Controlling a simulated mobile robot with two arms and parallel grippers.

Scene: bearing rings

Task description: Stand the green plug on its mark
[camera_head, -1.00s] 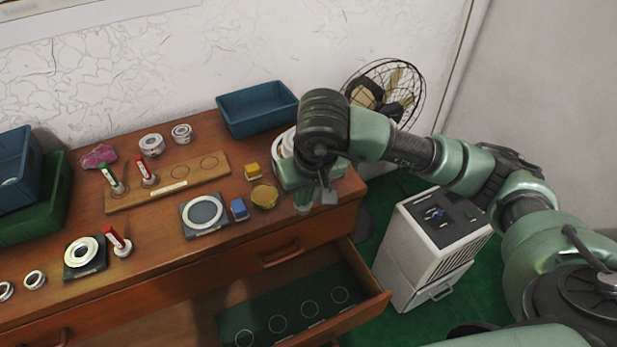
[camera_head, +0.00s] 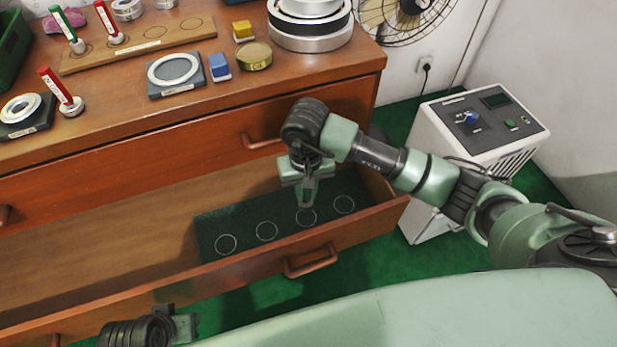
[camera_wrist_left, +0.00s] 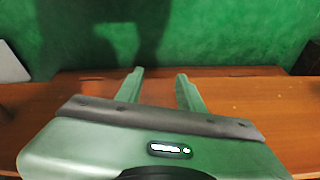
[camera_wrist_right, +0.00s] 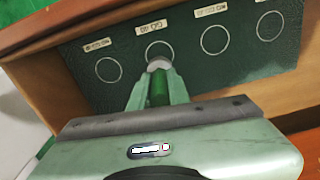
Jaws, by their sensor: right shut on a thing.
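My right gripper (camera_head: 306,200) points down into the open drawer, over the dark green mat (camera_head: 222,218). It is shut on the green plug (camera_wrist_right: 158,90), which has a pale metal end. In the right wrist view that end meets the near edge of a white ring mark (camera_wrist_right: 160,43), second from left; I cannot tell whether it touches the mat. In the head view this mark (camera_head: 306,225) is second from right. My left gripper (camera_wrist_left: 158,78) is open and empty; only part of it shows low in the head view (camera_head: 180,326).
The drawer's front wall (camera_head: 220,281) and right wall border the mat. The desk top above holds a wooden rack (camera_head: 140,46) with a green and a red handled gauge, ring plates and blocks. A grey-white cabinet (camera_head: 475,140) stands right of the drawer.

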